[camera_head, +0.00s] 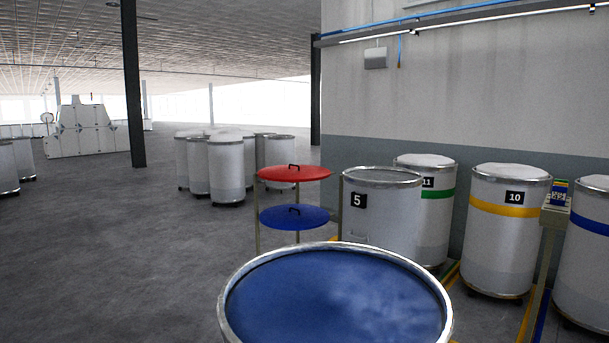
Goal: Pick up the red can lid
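Neither of my grippers is in the head view.
A large can with a metal rim (232,318) and a blue top surface stands close in front. Can 5 (380,225), can 11 (445,215) and can 10 (505,245) stand along the right wall. A dark column (133,90) rises at left.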

